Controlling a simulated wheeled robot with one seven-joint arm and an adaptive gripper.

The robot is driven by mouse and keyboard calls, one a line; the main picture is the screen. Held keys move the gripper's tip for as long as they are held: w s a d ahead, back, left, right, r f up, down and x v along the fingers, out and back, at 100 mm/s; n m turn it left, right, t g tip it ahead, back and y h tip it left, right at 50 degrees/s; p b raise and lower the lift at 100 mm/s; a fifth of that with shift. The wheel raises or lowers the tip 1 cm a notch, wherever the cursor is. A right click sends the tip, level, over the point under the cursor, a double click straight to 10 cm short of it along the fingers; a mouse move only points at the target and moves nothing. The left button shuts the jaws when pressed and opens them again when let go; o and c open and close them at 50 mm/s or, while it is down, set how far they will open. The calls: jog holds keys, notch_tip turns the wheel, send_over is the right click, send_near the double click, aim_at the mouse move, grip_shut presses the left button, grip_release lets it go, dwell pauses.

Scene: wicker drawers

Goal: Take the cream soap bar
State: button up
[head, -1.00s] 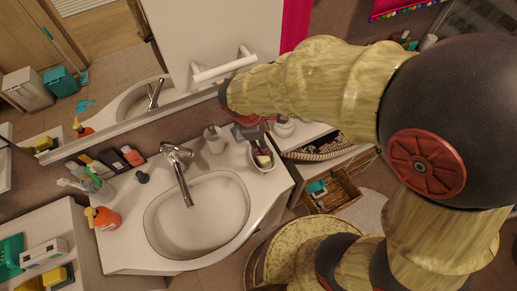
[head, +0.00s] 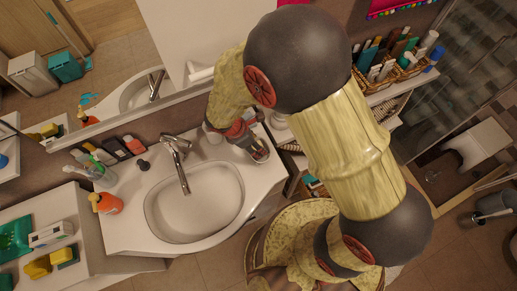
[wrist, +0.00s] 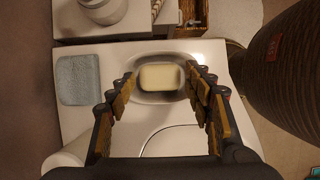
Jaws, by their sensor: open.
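The cream soap bar (wrist: 161,77) lies in a pale oval dish (wrist: 160,99) on the white washbasin counter. In the wrist view, my gripper (wrist: 160,80) is open, with one finger to the left of the soap and one to the right. The fingers appear apart from the soap, and nothing is held. How high they are above the dish is hard to tell. In the head view, my gripper (head: 253,148) is over the right end of the counter, mostly covering the dish and soap.
A grey-blue block-like thing (wrist: 78,80) sits left of the dish. The basin (head: 194,205) and its tap (head: 180,165) are left of my gripper. An orange bottle (head: 106,203) and several small bottles stand farther left. Baskets of toiletries (head: 395,68) are at the upper right.

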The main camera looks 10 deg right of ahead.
jog(key=x, duration=0.2)
jog(key=shift+f, duration=0.3)
jog(key=shift+c, duration=0.3)
jog(key=c, duration=0.7)
jog(key=shift+c, duration=0.5)
jog(key=shift+r, duration=0.15)
